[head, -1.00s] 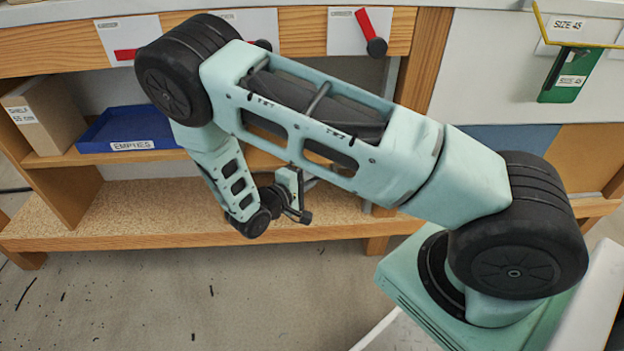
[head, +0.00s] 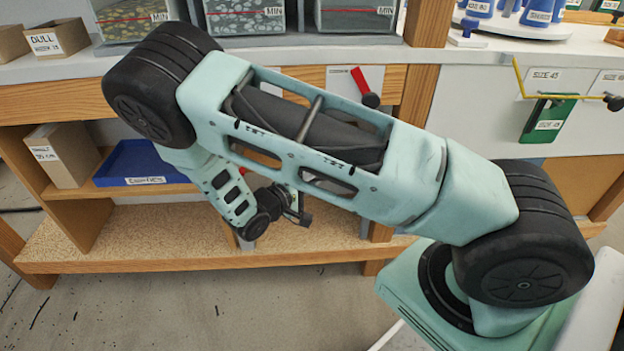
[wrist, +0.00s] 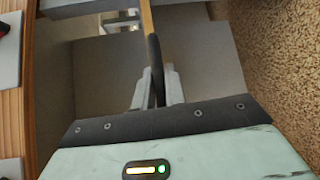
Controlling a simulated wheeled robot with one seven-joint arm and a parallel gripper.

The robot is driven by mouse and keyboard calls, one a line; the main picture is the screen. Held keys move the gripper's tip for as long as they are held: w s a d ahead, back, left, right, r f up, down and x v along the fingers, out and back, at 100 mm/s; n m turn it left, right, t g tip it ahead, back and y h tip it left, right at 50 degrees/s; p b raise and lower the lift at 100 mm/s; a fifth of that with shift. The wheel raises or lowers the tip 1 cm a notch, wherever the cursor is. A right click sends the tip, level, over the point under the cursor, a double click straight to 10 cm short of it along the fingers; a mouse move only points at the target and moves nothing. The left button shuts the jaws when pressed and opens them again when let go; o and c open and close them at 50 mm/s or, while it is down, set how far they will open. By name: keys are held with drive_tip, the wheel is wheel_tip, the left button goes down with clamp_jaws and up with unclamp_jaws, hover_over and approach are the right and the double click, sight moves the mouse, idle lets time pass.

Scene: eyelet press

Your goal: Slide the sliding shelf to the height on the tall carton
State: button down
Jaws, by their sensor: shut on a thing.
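The sliding shelf (head: 80,193) is a wooden board inside the bench's open bay, above the bottom board. The tall brown carton (head: 78,168) stands at the bay's left, seemingly on the shelf; its white label is too blurred to read surely. My gripper (head: 299,212) is low in the bay in the head view, partly hidden by my arm. In the wrist view my gripper (wrist: 156,88) is shut on a dark upright strip, seemingly a handle, in line with a wooden edge (wrist: 147,22). My arm hides the shelf's right part.
A blue tray (head: 140,165) labelled EMPTIES lies on the shelf beside the carton. The speckled bottom board (head: 140,235) is bare below. The white counter (head: 60,68) with bins and small cartons is above. A red lever (head: 362,82) juts from its front.

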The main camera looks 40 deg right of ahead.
drive_tip(key=c, duration=1.5)
unclamp_jaws()
drive_tip(key=shift+o, duration=0.2)
drive_tip(key=p+v, duration=0.2)
drive_tip(key=v, duration=1.5)
drive_tip(key=shift+a+p, duration=0.25)
drive_tip(key=shift+p, duration=0.15)
drive_tip(key=shift+s+r, duration=0.1)
drive_tip(key=s+a+r+n+g+y, duration=0.15)
drive_tip(key=s+a+r+y, duration=0.25)
drive_tip(key=s+r+y, duration=0.6)
drive_tip(key=s+a+r+n+g+y, duration=0.1)
drive_tip(key=s+a+r+n+y, duration=0.2)
drive_tip(key=s+r+y, duration=0.65)
wheel_tip(320, 180, up, 26)
drive_tip(key=s+h+p, duration=0.1)
drive_tip(key=h+p, duration=0.1)
drive_tip(key=p, duration=2.5)
drive_tip(key=shift+s+a+h, duration=0.15)
drive_tip(key=shift+s+h, duration=0.05)
drive_tip(key=shift+h, duration=0.15)
